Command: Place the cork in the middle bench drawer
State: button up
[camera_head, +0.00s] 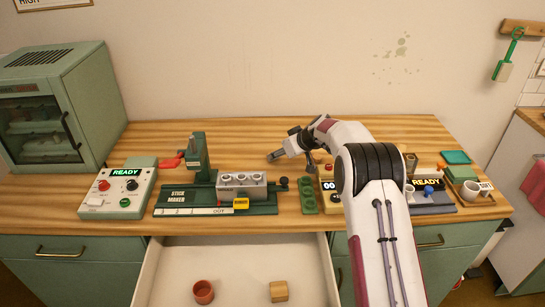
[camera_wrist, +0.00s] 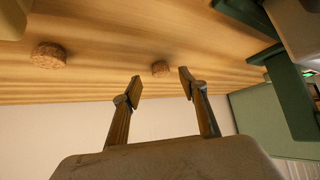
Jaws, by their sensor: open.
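Two brown, speckled corks show on the wooden bench top in the wrist view. One cork (camera_wrist: 160,69) lies just beyond my fingertips, between them in the picture. The other cork (camera_wrist: 48,56) lies to the left. I cannot make out either cork in the head view. My gripper (camera_wrist: 159,80) is open with nothing between its fingers. In the head view my gripper (camera_head: 275,156) is low over the back of the bench, behind the stick maker. The middle bench drawer (camera_head: 240,270) is pulled open at the front.
The drawer holds a reddish round cup (camera_head: 204,292) and a small wooden block (camera_head: 278,291). The stick maker (camera_head: 215,190) and a control box (camera_head: 118,193) stand left of my arm. A green cabinet (camera_head: 60,105) stands at the left. Several small items crowd the bench's right end.

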jog(key=shift+x, duration=2.05)
jog(key=shift+w+a+r, duration=0.1)
jog(key=shift+r, duration=0.05)
jog(key=c, duration=0.8)
